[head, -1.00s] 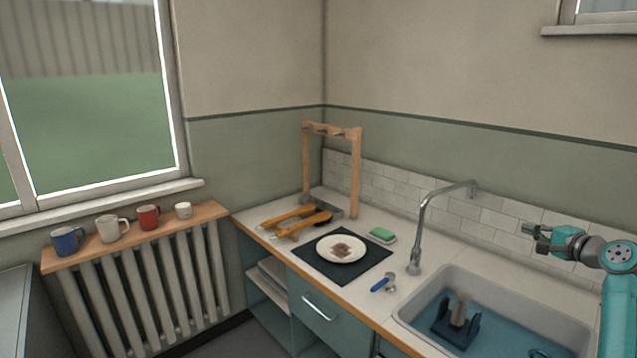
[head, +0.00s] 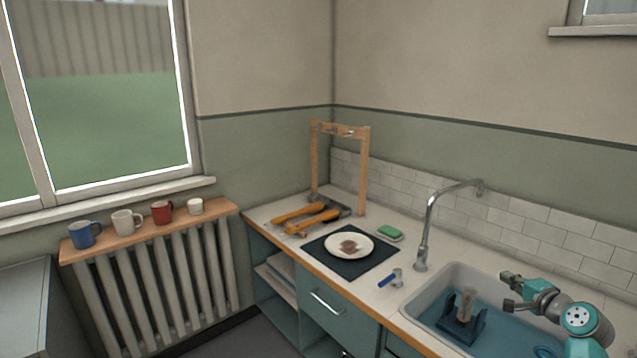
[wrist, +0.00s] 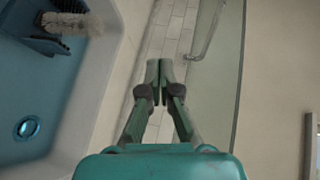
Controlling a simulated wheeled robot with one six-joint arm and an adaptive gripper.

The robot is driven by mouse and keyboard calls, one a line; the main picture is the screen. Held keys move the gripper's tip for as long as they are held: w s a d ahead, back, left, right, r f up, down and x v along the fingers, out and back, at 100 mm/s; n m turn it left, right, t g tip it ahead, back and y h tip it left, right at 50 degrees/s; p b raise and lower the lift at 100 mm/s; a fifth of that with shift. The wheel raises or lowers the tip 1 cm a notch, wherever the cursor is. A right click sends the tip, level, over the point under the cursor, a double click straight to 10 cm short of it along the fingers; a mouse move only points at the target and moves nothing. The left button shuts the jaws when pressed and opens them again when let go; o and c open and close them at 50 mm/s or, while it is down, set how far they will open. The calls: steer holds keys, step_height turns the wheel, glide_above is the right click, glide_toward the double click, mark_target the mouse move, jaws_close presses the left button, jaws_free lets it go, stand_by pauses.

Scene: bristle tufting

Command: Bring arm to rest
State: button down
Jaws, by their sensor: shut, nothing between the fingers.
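My gripper (head: 508,290) is at the right of the head view, above the sink (head: 440,277). In the wrist view my gripper (wrist: 160,72) has its two fingertips together, with nothing between them. It points toward the white tiles and the tap (wrist: 205,35), and it touches nothing that I can see. My arm reaches in from the lower right of the head view.
A dark blue stand with a brush (head: 466,304) is in the sink's blue basin. The tap (head: 428,225) rises behind it. A plate (head: 348,246) on a dark mat, a green sponge (head: 390,232) and orange-handled tools (head: 310,215) lie on the counter. Several mugs stand at left.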

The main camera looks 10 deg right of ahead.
steer(key=s+a+f+n+g+h, duration=0.1)
steer(key=s+a+f+n, duration=0.1)
steer(key=s+a+f, duration=0.75)
steer(key=s+a+f+n+h, duration=0.1)
steer(key=s+a+f, duration=0.6)
steer(key=a+f, duration=0.55)
steer(key=s+a+f+n, duration=0.1)
steer(key=s+a+n, duration=0.45)
steer(key=s, duration=0.85)
steer(key=s+a+f+n, duration=0.1)
steer(key=s+a+n, duration=0.1)
steer(key=s+a, duration=0.95)
steer(key=s+r+n+y, duration=0.1)
steer(key=s+r+n, duration=0.2)
steer(key=s+r, duration=0.3)
steer(key=s+r+n+y, duration=0.1)
steer(key=s+r+n, duration=0.2)
steer(key=s, duration=0.9)
step_height(320, 180, up, 4)
steer(key=shift+a+f, duration=0.15)
steer(key=shift+f, duration=0.1)
